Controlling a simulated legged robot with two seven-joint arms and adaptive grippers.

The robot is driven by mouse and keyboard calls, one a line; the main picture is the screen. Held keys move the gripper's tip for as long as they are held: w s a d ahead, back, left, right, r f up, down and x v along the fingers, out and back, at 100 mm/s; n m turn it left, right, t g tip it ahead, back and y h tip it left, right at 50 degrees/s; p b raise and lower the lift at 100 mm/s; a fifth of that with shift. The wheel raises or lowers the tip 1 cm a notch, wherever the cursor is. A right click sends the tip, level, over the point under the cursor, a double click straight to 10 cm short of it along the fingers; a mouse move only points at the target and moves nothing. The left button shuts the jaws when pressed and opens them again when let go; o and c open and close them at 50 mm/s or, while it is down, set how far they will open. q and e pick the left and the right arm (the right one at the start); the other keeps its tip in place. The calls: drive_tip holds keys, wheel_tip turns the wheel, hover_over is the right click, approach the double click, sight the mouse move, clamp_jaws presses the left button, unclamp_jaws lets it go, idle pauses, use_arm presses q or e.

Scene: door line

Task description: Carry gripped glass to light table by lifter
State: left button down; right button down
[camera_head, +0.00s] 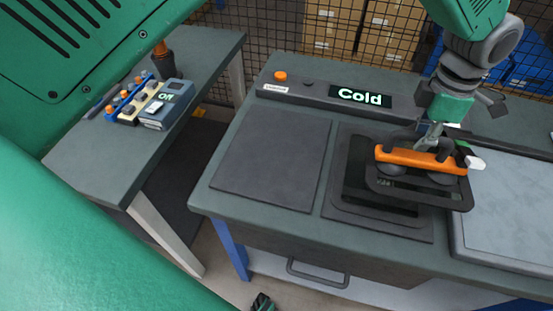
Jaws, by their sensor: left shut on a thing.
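My left gripper (432,138) is shut on the orange handle of the lifter (420,158), at the right of the bench. The lifter's dark suction cups sit on a black-bordered glass panel (440,200). The glass overlaps a dark piece on the right grey pad (350,215) and sticks out to its right. It looks raised above the pad; the exact gap cannot be told. A pale flat panel (510,215), which looks like the light table, lies to the right and is cut by the picture edge. My right gripper is not clearly seen.
An empty grey pad (270,165) lies left of the glass. A side table (85,160) holds a small device (167,103). Wire mesh stands behind.

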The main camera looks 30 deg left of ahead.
sight(470, 154)
use_arm(q)
drive_tip(key=d+b, duration=0.1)
drive_tip(key=d, duration=0.1)
drive_tip(key=w+d+r+b, duration=0.1)
drive_tip(key=d+b, duration=0.1)
drive_tip(key=d, duration=0.1)
drive_tip(key=d+b, duration=0.1)
drive_tip(key=d, duration=0.1)
drive_tip(key=shift+w+d+r, duration=0.15)
drive_tip(key=shift+d+r, duration=0.15)
drive_tip(key=shift+d+r+m+p, duration=0.15)
drive_tip(key=shift+d+m+p, duration=0.15)
drive_tip(key=shift+d, duration=0.25)
drive_tip(key=shift+w+d+p, duration=0.2)
drive_tip(key=shift+d+p, duration=0.15)
drive_tip(key=shift+d, duration=0.2)
drive_tip(key=shift+w, duration=0.25)
drive_tip(key=shift+a, duration=0.1)
